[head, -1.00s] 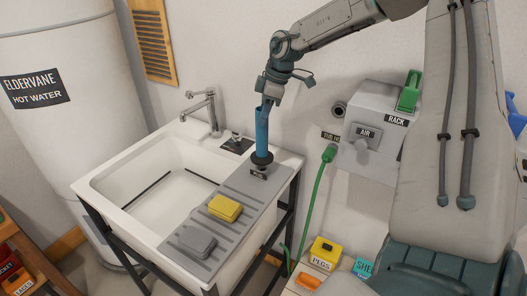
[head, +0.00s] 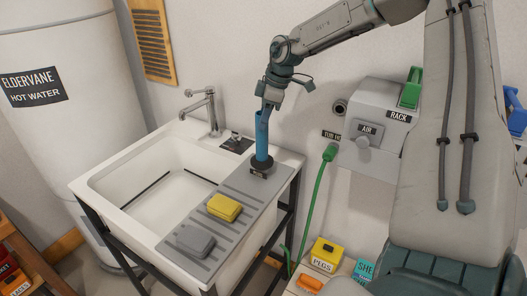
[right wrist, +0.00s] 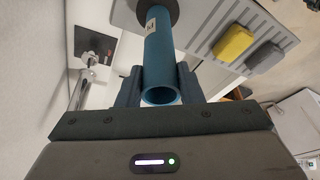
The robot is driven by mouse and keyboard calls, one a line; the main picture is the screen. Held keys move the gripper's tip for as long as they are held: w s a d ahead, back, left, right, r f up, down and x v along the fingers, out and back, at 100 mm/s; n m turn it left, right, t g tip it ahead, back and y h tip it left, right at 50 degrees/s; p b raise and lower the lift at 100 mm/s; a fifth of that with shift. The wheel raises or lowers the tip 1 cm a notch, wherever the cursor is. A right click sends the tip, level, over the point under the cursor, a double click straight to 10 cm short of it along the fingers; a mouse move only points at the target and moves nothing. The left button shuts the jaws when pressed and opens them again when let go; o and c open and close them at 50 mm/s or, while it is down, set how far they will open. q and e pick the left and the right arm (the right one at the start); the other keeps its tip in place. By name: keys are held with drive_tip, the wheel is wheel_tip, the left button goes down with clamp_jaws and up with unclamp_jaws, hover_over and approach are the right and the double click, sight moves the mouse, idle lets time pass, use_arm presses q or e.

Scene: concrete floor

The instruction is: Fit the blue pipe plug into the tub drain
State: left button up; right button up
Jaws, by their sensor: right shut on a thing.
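The blue pipe plug (head: 262,140) is a hollow tube standing roughly upright at the back right of the tub's (head: 107,187) ridged drainboard. My right gripper (head: 266,106) is shut on its upper end from above. In the right wrist view the fingers (right wrist: 158,85) lie on both sides of the tube's (right wrist: 170,55) open near end. The tube's lower end meets a dark round collar (head: 262,165) with a small label; whether it is seated is hidden. I cannot make out which opening is the tub drain. My left gripper is not in view.
A yellow block (head: 224,207) and a grey block (head: 195,241) lie on the drainboard. A faucet (head: 212,112) and a dark plate (head: 237,144) are on the back rim. A grey wall box (head: 375,150) and a green hose (head: 319,195) are to the right.

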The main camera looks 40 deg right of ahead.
drive_tip(key=shift+f+b, duration=0.8)
drive_tip(key=shift+f, duration=0.15)
drive_tip(key=o, duration=1.2)
drive_tip(key=shift+c, duration=0.2)
drive_tip(key=shift+w+a+r+p+v, duration=0.15)
drive_tip(key=shift+p+v, duration=0.6)
drive_tip(key=shift+v, duration=0.75)
drive_tip(key=shift+w+a+r+p+v, duration=0.1)
drive_tip(key=shift+w+a+p+v, duration=0.15)
drive_tip(key=shift+p+v, duration=0.85)
drive_tip(key=shift+w+a+p+v, duration=0.2)
drive_tip(key=shift+p+v, duration=0.2)
drive_tip(key=shift+v, duration=1.45)
